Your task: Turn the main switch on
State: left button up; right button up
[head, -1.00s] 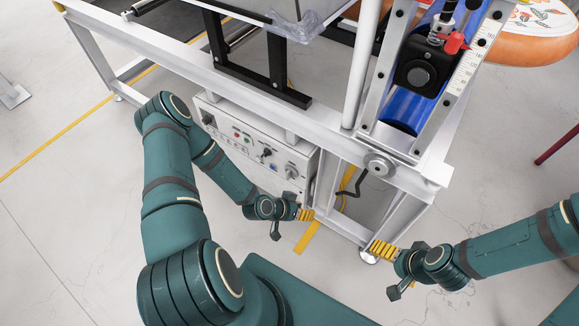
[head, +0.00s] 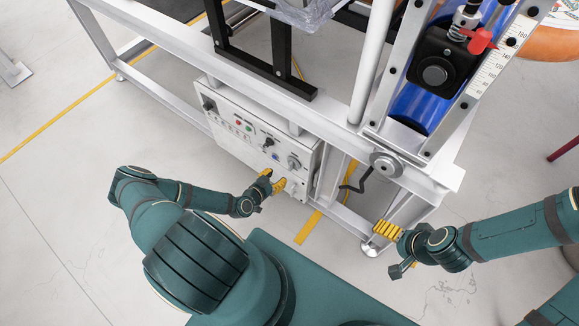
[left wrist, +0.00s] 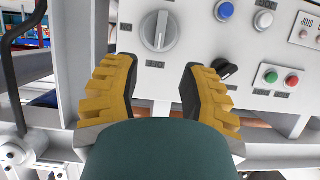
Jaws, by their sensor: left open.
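The white control panel (head: 255,135) is mounted low on the machine frame. A large grey rotary knob (head: 293,162) is at its right end, probably the main switch; its label is too small to read. In the left wrist view the knob (left wrist: 160,31) has its pointer lying up and down in the picture. My left gripper (head: 272,184) is just in front of the panel, open and empty. Its yellow fingers (left wrist: 160,66) are spread to either side of the knob's line, with a gap to it. My right gripper (head: 387,230) is near the frame's right foot, its jaw gap unclear.
A black selector (left wrist: 225,70), a blue button (left wrist: 224,10), a green button (left wrist: 271,77) and a red button (left wrist: 292,81) are near the knob on the panel. A bent black crank (head: 357,182) hangs right of the panel. The floor left of the machine is clear.

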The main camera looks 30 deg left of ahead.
aim_at(289, 166)
pick_arm(q)
jog(key=b+x, duration=0.2)
jog(key=x, duration=0.7)
jog(key=shift+w+f, duration=0.2)
jog(key=shift+w, duration=0.05)
grip_shut()
